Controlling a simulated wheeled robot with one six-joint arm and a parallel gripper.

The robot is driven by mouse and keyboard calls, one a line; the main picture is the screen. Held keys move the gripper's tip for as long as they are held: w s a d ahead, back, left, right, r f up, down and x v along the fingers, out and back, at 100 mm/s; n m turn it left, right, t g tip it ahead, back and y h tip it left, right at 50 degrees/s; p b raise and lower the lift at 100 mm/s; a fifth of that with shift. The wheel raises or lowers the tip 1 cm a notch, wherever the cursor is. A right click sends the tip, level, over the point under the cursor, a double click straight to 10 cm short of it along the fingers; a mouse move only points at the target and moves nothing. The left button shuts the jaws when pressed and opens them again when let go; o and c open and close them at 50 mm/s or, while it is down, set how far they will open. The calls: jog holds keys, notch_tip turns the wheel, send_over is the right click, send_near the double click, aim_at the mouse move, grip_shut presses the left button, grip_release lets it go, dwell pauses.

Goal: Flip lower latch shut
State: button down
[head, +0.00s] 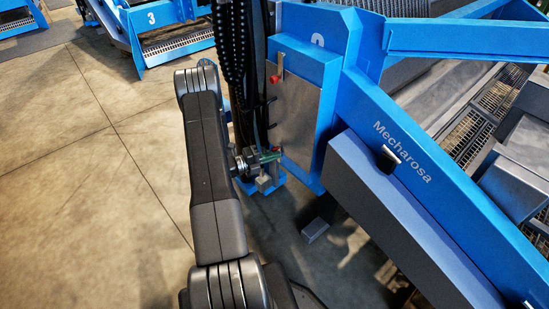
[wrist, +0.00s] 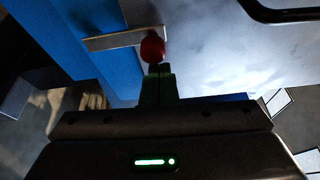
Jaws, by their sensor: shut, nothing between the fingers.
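The lower latch shows in the wrist view as a pale metal bar (wrist: 112,40) with a red knob (wrist: 152,48) at its end. The bar lies across the blue frame and reaches the edge of the grey panel (wrist: 215,55). My gripper (wrist: 158,72) is shut and empty, its green fingertips right at the knob; I cannot tell if they touch it. In the head view my gripper (head: 277,154) is low beside the panel (head: 298,115), and mostly hides the lower latch. The upper latch (head: 277,72), also with a red knob, stands upright near the panel's top.
The blue machine frame (head: 420,150) slopes down to the right, with a grey box beam (head: 390,220) along it. A small grey block (head: 315,230) is near the floor below the panel. Open concrete floor (head: 90,190) lies to the left.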

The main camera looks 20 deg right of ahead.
jog(key=shift+w+a+r, duration=0.1)
jog(key=shift+w, duration=0.25)
dwell(0.4)
